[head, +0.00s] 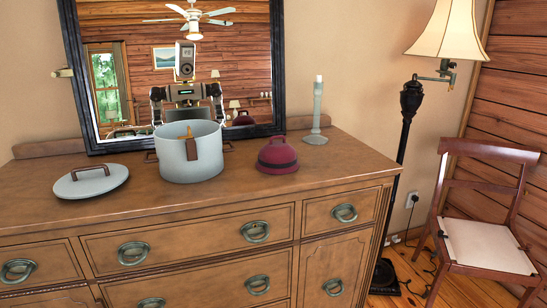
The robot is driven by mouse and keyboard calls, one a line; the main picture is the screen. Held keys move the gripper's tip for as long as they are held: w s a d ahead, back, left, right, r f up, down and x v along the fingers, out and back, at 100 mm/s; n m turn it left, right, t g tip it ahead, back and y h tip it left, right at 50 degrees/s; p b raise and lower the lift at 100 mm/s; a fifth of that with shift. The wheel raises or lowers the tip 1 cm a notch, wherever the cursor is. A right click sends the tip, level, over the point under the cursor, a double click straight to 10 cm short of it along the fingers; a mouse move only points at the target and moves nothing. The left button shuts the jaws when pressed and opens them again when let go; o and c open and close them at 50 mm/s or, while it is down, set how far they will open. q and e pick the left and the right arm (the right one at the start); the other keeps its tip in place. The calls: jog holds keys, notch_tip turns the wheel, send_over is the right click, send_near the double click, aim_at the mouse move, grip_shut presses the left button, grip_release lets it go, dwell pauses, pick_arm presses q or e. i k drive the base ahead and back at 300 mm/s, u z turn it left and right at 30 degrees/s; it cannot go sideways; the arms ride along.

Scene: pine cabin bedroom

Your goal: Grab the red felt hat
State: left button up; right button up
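The red felt hat (277,156) is dark red with a black band and rests on top of the wooden dresser (225,199). It sits right of a pale pot and in front of the mirror. Neither of my grippers shows directly in the head view. My own body appears only as a small reflection in the mirror, where the grippers cannot be made out.
Close left of the hat stands the pot (190,166) with something orange-brown inside. Its lid (91,183) lies farther left. A candlestick (316,115) stands behind right. The mirror (240,75) rises behind. A floor lamp (410,110) and chair (488,245) are right.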

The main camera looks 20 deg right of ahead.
aim_at(276, 157)
jog(key=z, duration=2.45)
jog(key=i, duration=1.5)
jog(key=u, duration=3.1)
